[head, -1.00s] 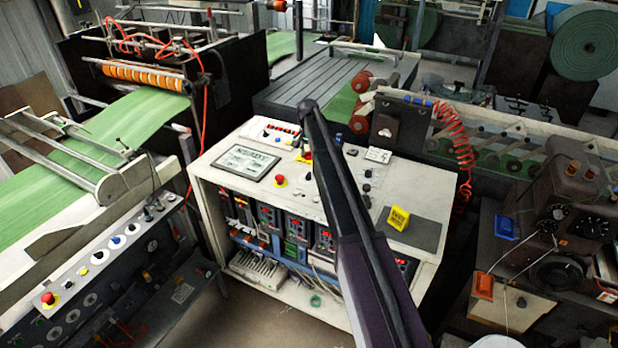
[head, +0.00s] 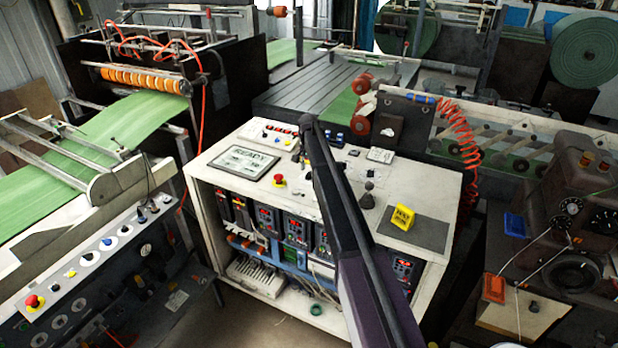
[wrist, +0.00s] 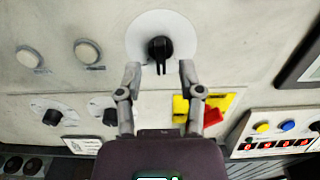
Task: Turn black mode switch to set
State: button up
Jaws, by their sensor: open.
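In the wrist view a black rotary switch (wrist: 160,47) sits on a round white plate on the pale panel. Its handle points down in the picture. My gripper (wrist: 159,67) is open, with one fingertip on each side of the handle's lower end and a visible gap on both sides. Whether the fingers reach down to the handle's depth I cannot tell. No label for set is readable. In the head view my arm reaches over the white console (head: 450,181) and hides the switch and most of my gripper.
Near my fingers are a red-and-yellow switch (wrist: 213,112), a black knob (wrist: 52,117) on a white plate and a pale button (wrist: 88,51). The console top also has a display (head: 245,160), a red button (head: 279,180) and a yellow block (head: 403,217).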

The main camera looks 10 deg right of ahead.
jog(key=shift+f+b, duration=0.8)
jog(key=shift+f, duration=0.3)
grip_shut()
jog(key=shift+d, duration=0.15)
